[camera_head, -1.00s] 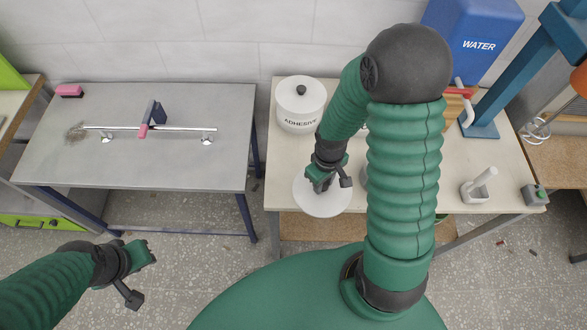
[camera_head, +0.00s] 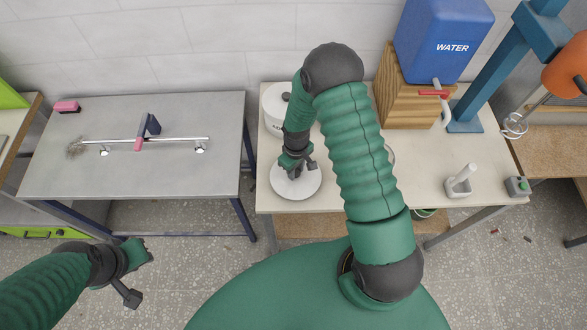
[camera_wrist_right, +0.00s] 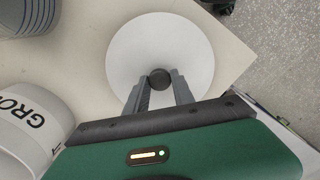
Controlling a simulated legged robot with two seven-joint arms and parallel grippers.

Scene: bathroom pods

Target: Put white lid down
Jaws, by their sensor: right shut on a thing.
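The white lid (camera_head: 310,188) is a round disc with a dark knob (camera_wrist_right: 160,78) at its centre. In the head view it is level at the front left of the cream table, and I cannot tell whether it touches the top. My right gripper (camera_head: 297,170) is above it, and in the right wrist view the gripper (camera_wrist_right: 160,86) is shut on the knob. My left gripper (camera_head: 140,275) is open and empty over the floor at the lower left, apart from both tables.
A white lidded pot (camera_head: 272,108) stands behind the lid. A blue water tank (camera_head: 440,40) sits on a wooden stand (camera_head: 400,95). A white mortar with pestle (camera_head: 459,182) is at the right. The grey table (camera_head: 70,180) holds a metal rod (camera_head: 180,139).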

